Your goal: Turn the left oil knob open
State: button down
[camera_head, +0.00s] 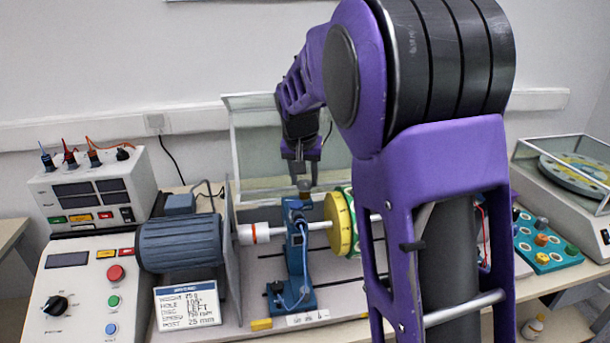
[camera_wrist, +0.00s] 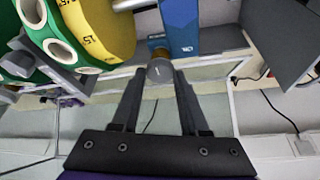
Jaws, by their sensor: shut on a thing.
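The left oil knob (camera_head: 304,187) is a small grey knob on top of the blue bearing stand (camera_head: 297,240). In the wrist view the knob (camera_wrist: 160,71) shows as a round grey cap against the blue stand (camera_wrist: 181,28). My gripper (camera_head: 303,179) comes down on it from above and is shut on the knob. In the wrist view the fingertips of my gripper (camera_wrist: 159,74) lie on either side of the cap. Which way the knob is turned cannot be told.
A shaft runs through the stand to a yellow disc (camera_head: 341,224) on the right. A blue-grey motor (camera_head: 180,243) and a control box (camera_head: 83,285) stand to the left. A clear raised guard (camera_head: 252,150) is behind. My arm hides much of the right side.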

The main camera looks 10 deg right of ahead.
jog(key=shift+m, duration=0.4)
jog(key=shift+c, duration=2.1)
grip_release()
jog(key=p+v, duration=0.1)
jog(key=v, duration=1.6)
jog(key=shift+a+r+p, duration=0.25)
jog(key=shift+a+p, duration=0.05)
jog(key=shift+a, duration=0.05)
jog(key=shift+w, duration=0.2)
